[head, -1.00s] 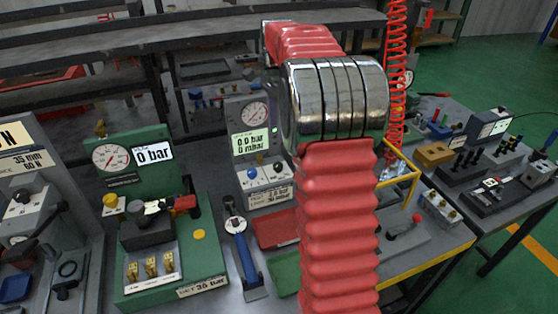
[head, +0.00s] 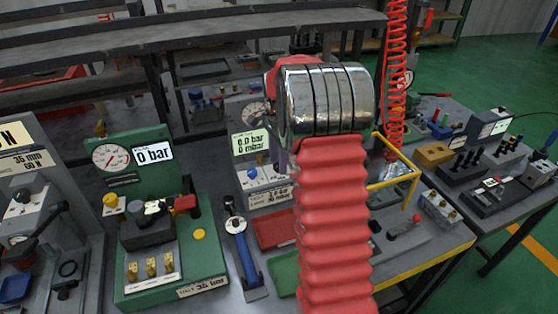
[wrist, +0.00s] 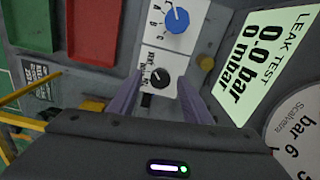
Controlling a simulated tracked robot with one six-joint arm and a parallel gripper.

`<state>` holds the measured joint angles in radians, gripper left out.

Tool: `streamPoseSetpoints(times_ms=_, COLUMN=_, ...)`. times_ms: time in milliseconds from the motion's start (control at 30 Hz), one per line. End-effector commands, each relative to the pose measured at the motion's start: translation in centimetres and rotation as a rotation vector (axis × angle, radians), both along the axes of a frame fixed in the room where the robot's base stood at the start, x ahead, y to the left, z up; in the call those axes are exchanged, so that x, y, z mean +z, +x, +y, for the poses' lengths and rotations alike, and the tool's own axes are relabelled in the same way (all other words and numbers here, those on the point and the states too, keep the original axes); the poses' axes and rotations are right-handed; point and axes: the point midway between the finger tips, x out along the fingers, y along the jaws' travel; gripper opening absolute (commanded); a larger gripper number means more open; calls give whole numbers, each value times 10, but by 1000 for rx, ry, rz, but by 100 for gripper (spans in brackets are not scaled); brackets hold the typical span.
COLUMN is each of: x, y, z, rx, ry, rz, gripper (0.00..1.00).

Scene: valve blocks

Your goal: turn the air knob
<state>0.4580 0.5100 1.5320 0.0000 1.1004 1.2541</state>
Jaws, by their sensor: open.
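The leak test unit shows a blue knob (wrist: 177,20) with letters round it and a black knob (wrist: 159,78) with small print beside it. I cannot read which one is marked air. My gripper (wrist: 157,88) has two purple fingers, open and empty. In the wrist view the black knob appears between the fingertips, and the blue knob lies beyond them. I cannot tell whether the fingers touch the panel. In the head view the blue knob (head: 252,173) is visible, while my arm hides the black knob and most of my gripper.
The leak test display (wrist: 269,65) reads 0.0 bar and 0 mbar, beside a round gauge (wrist: 302,140). Red (wrist: 97,30) and green (wrist: 35,22) trays lie near the unit. A green pressure rig (head: 210,262) stands at left. A yellow frame (head: 395,182) stands at right.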

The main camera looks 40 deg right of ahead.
Motion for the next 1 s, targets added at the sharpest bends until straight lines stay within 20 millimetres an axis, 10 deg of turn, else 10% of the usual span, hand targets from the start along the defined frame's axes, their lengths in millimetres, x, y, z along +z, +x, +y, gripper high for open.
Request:
streamPoseSetpoints(times_ms=367, x=-5, y=0, z=0, rx=-1, ry=0, rz=-1, gripper=45)
streamPoseSetpoints(times_ms=1000, x=-5, y=0, z=-4, rx=-1, ry=0, rz=-1, gripper=3)
